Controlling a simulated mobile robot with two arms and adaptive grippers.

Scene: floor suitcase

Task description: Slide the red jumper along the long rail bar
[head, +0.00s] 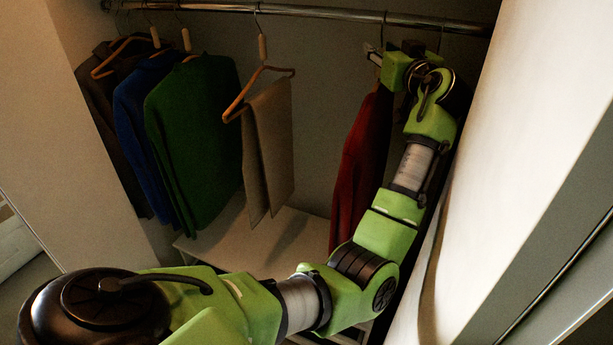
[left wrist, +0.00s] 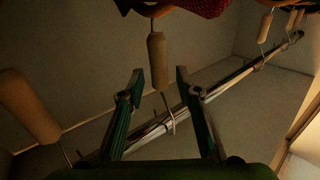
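The red jumper (head: 361,165) hangs at the right end of the long rail bar (head: 300,10), partly hidden behind my left arm. My left gripper (head: 384,62) is up by its hanger, just below the rail. In the left wrist view the rail (left wrist: 225,86) runs diagonally and red knit cloth (left wrist: 195,7) shows at the top edge. The fingers of my left gripper (left wrist: 161,78) are apart. The hanger's wooden neck (left wrist: 157,58) and thin hook lie in line with the gap between them, with space on both sides. My right gripper is not in view.
Beige trousers (head: 268,145) hang mid-rail. A green jumper (head: 194,135), a blue garment (head: 135,115) and a dark garment (head: 95,95) hang at left. The rail between trousers and red jumper is clear. A pale wall panel (head: 520,150) stands close right of my arm.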

